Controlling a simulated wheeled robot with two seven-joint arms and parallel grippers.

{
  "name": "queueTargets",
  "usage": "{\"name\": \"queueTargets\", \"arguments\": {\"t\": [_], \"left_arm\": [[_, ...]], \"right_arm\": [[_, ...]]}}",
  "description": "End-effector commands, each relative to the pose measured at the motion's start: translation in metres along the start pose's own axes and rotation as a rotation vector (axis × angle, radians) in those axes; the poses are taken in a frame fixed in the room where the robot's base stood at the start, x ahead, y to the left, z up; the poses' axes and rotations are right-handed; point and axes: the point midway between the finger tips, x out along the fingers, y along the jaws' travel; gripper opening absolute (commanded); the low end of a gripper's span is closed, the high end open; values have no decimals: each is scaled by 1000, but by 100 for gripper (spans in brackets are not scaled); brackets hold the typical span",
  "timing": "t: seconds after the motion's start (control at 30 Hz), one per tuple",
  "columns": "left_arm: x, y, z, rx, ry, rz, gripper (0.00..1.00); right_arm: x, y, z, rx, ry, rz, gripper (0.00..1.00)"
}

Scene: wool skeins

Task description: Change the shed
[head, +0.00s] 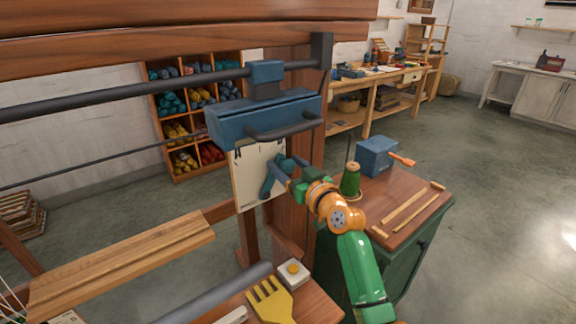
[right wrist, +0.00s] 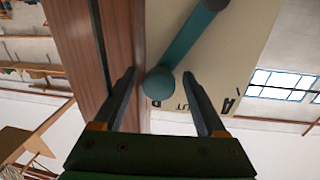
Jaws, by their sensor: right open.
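The loom's shed lever (head: 269,183) is a teal bar with a round knob, on a cream plate (head: 247,170) below the blue housing. In the right wrist view the lever (right wrist: 190,38) slants from a dark pivot at the top edge down to its knob (right wrist: 160,83). My right gripper (head: 284,175) is at the plate. It is open, with its two fingers (right wrist: 160,78) either side of the knob and a visible gap on each side. The plate (right wrist: 245,50) carries dark letters, including an A, partly hidden by a finger. My left gripper is not in view.
A wooden post (right wrist: 78,40) runs close beside the plate. The blue housing (head: 262,117) hangs above my right gripper. A green cabinet (head: 415,215) with a green yarn cone (head: 350,181) stands to the right. A yellow comb (head: 270,300) lies in front.

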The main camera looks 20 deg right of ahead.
Motion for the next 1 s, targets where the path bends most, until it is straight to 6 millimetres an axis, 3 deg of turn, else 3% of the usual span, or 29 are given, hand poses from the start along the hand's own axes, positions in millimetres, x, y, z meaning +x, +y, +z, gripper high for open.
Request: {"name": "queueTargets", "arguments": {"t": [0.07, 0.3, 0.33, 1.0], "left_arm": [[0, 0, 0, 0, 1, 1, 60], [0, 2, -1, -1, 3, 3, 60], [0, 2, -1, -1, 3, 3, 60], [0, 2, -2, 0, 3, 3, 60]], "right_arm": [[0, 0, 0, 0, 0, 0, 68], [0, 0, 0, 0, -1, 0, 4], [0, 0, 0, 0, -1, 0, 0], [0, 1, 1, -2, -2, 2, 0]]}}
